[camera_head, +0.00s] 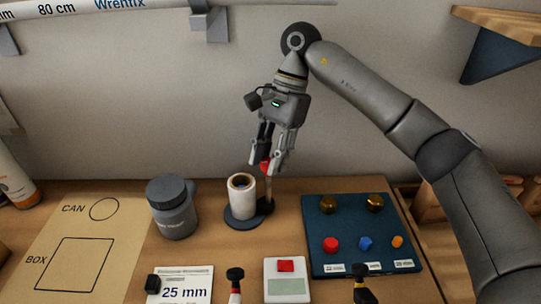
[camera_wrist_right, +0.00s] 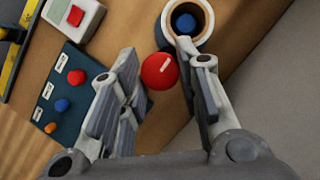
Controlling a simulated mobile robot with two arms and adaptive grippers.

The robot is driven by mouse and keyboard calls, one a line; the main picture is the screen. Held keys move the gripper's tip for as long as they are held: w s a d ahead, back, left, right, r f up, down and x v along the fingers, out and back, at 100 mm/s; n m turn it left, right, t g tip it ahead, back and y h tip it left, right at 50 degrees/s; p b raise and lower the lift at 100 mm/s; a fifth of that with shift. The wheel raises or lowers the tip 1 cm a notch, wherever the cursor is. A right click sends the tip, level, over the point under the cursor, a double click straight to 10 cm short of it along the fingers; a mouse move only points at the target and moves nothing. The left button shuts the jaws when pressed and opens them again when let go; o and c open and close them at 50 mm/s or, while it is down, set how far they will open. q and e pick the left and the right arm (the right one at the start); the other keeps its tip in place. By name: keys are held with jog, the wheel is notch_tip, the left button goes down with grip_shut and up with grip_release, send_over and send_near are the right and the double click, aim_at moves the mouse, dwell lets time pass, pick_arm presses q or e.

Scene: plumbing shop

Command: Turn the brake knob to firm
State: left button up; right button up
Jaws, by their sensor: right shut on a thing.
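The brake knob (camera_head: 265,166) is a red round knob on top of a thin post beside a white roll (camera_head: 241,200) on a dark round base. In the right wrist view the red knob (camera_wrist_right: 159,71) shows a short white mark that slants up to the right. My right gripper (camera_head: 274,160) comes down over the knob from above, and its fingers are shut on it. In the wrist view the knob sits between the fingertips (camera_wrist_right: 157,62). No firm or soft lettering can be read. My left gripper is not in view.
A dark blue board (camera_head: 345,220) with brass, red, blue and orange knobs lies to the right. A grey jar (camera_head: 172,207) stands left of the roll. A white device (camera_head: 286,281) with a red button and a 25 mm card (camera_head: 186,286) lie in front.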

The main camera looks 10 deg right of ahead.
jog(key=shift+n, duration=0.3)
jog(key=o, duration=1)
jog(key=m+t, duration=0.1)
jog(key=m, duration=0.2)
jog(key=shift+d, duration=0.1)
jog(key=m+t+y, duration=0.1)
jog(key=m, duration=0.3)
jog(key=shift+s+p, duration=0.15)
jog(key=shift+p, duration=0.2)
jog(key=d+r+p, duration=0.1)
jog(key=d+r, duration=0.1)
jog(key=d, duration=0.5)
jog(key=d+r+p, duration=0.1)
jog(key=d+r, duration=0.1)
jog(key=d, duration=0.5)
jog(key=shift+w+r+t, duration=0.3)
jog(key=shift+w, duration=0.05)
